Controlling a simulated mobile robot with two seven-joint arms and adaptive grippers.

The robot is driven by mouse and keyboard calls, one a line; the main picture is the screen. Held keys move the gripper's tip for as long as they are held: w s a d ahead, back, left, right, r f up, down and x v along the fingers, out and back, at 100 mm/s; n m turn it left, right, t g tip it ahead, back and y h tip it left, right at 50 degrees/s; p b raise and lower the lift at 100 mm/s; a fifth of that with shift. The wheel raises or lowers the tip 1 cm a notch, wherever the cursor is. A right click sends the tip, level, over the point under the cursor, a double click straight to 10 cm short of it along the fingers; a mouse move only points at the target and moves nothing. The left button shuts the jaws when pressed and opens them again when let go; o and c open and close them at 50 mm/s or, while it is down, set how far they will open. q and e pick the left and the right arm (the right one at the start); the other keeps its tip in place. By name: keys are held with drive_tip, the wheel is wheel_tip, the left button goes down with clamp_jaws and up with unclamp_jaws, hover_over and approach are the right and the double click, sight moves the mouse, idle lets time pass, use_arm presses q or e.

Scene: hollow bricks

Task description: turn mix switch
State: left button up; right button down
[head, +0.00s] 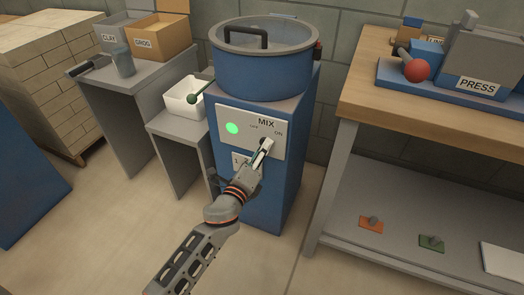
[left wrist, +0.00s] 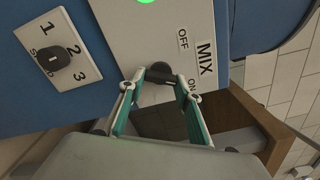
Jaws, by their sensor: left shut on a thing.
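The blue mixer (head: 290,150) carries a pale panel (head: 225,115) marked MIX, OFF and ON, with a round green light (head: 232,127) glowing. My left gripper (head: 266,147) is at the panel just below the MIX label, near the ON mark. In the left wrist view the dark mix switch (left wrist: 158,74) sits between the tips of my left gripper (left wrist: 160,84), which is shut on it. The fingers hide most of the switch in the head view, so its exact angle is hard to tell. My right gripper is not in view.
A speed dial (left wrist: 60,57) marked 1, 2, 3 sits beside the panel. A blue drum (head: 262,70) tops the mixer. A white tub (head: 184,98) stands to the left. A wooden bench (head: 400,110) with a press (head: 480,60) stands to the right.

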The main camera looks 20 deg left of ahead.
use_arm(q)
drive_tip(key=n+p, duration=0.1)
drive_tip(key=n, duration=0.3)
drive_tip(key=n+p, duration=0.1)
drive_tip(key=n, duration=0.3)
drive_tip(key=n+p, duration=0.1)
drive_tip(key=n, duration=0.3)
drive_tip(key=shift+r+n, duration=0.3)
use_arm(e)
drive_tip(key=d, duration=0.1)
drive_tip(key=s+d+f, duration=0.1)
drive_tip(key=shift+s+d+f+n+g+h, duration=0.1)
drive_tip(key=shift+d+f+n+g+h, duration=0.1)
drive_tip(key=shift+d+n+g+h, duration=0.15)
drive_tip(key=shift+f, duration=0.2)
use_arm(q)
drive_tip(key=shift+f, duration=0.1)
drive_tip(key=o, duration=1.1)
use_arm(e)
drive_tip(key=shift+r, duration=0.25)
use_arm(q)
drive_tip(key=shift+s, duration=0.1)
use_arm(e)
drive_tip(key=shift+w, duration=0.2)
use_arm(q)
drive_tip(key=s, duration=1.2)
drive_tip(key=shift+a, duration=0.2)
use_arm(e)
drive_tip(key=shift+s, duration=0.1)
